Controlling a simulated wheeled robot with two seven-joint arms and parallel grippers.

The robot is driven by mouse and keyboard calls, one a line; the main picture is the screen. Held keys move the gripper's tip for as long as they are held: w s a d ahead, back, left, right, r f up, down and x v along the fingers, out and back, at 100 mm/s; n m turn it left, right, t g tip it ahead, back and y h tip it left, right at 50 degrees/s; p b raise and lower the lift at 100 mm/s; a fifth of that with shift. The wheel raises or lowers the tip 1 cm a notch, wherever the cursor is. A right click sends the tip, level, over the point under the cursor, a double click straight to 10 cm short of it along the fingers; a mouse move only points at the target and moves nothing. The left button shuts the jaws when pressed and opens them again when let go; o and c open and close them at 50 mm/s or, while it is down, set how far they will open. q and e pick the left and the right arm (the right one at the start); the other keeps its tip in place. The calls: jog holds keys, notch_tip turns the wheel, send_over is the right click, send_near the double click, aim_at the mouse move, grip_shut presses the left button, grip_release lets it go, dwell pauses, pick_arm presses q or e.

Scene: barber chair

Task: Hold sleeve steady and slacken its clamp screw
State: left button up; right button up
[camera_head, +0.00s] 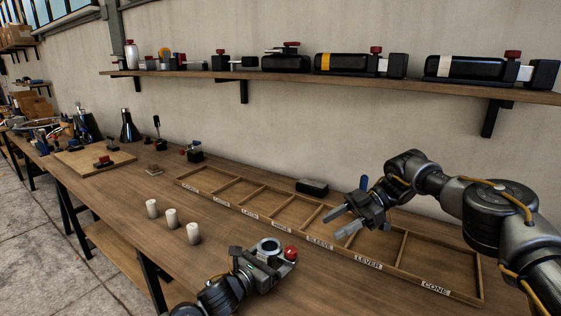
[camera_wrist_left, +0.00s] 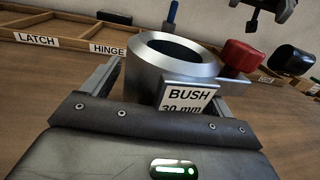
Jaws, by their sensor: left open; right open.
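The sleeve (camera_head: 268,247), a short silver metal ring with an open bore, stands upright near the front of the bench. In the left wrist view the sleeve (camera_wrist_left: 172,60) has a plate reading BUSH 30 mm. The clamp screw's red knob (camera_head: 290,253) sticks out at its right side; it also shows in the left wrist view (camera_wrist_left: 241,56). My left gripper (camera_head: 262,262) is open with its fingers on either side of the sleeve; contact is unclear. My right gripper (camera_head: 346,222) is open and empty above the divided tray, right of and beyond the sleeve.
The divided wooden tray (camera_head: 395,268) with labelled, mostly empty compartments lies behind the sleeve. A black block (camera_head: 312,187) sits behind the tray. A shelf (camera_head: 340,81) with several clamp devices runs along the wall.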

pick_arm(q)
jog(key=v, duration=1.2)
jog(key=shift+s, duration=0.1)
